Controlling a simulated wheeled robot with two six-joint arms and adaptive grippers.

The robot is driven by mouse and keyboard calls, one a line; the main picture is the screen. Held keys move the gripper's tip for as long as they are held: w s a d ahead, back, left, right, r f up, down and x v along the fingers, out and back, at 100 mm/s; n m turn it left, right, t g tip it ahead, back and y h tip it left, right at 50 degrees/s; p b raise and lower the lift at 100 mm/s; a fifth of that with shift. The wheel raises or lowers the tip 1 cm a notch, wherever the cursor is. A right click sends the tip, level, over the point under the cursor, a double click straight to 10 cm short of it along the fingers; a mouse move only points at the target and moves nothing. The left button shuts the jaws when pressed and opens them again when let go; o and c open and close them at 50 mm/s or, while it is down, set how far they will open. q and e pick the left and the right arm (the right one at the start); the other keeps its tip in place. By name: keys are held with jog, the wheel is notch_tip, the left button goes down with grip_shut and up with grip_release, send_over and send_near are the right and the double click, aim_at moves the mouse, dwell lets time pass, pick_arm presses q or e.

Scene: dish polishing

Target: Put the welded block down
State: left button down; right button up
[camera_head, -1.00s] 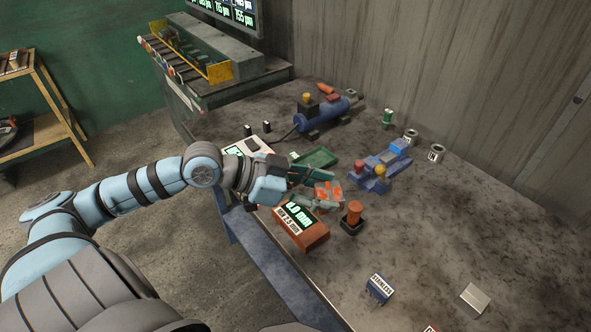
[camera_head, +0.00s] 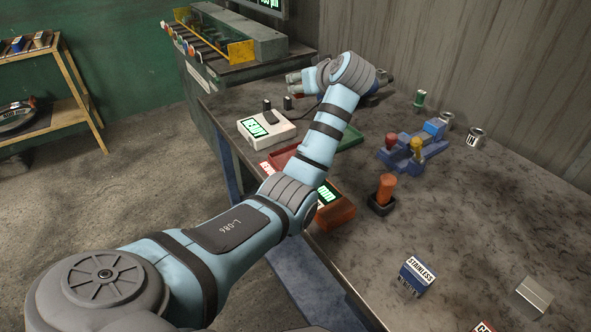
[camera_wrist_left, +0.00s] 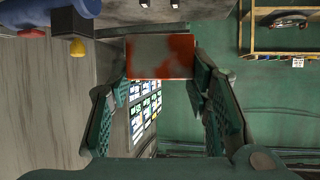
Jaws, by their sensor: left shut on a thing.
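My left gripper (camera_head: 294,83) is raised over the back part of the bench and points left; the arm partly hides its fingers in the head view. In the left wrist view, its two green fingers (camera_wrist_left: 160,88) are shut on the block (camera_wrist_left: 160,57), a grey piece with orange-red patches. The block sits between the fingertips, with no support visible under it. My right gripper is not in view.
A white box (camera_head: 267,130), a red tray (camera_head: 285,157), a green tray (camera_head: 348,139) and an orange-brown gauge (camera_head: 337,214) line the bench's left side. A blue fixture (camera_head: 412,150) and an orange-topped stick (camera_head: 386,188) stand right of them.

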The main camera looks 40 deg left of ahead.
pick_arm(q)
jog(key=s+d+r+n+g+y+b, duration=0.1)
jog(key=s+d+r+n+g+b, duration=0.1)
jog(key=d+n+g, duration=0.15)
jog(key=shift+m+t, duration=0.45)
notch_tip(320, 180, down, 18)
jog(key=shift+a+f+b, duration=0.15)
jog(key=shift+f+b, duration=0.05)
jog(key=shift+b, duration=0.95)
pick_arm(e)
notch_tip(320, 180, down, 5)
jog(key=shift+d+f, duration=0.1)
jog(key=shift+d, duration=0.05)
pick_arm(q)
jog(key=c, duration=0.8)
grip_release()
jog(key=shift+c, duration=0.2)
jog(key=shift+r, duration=0.1)
jog(key=p+v, duration=0.1)
jog(key=v, duration=1.1)
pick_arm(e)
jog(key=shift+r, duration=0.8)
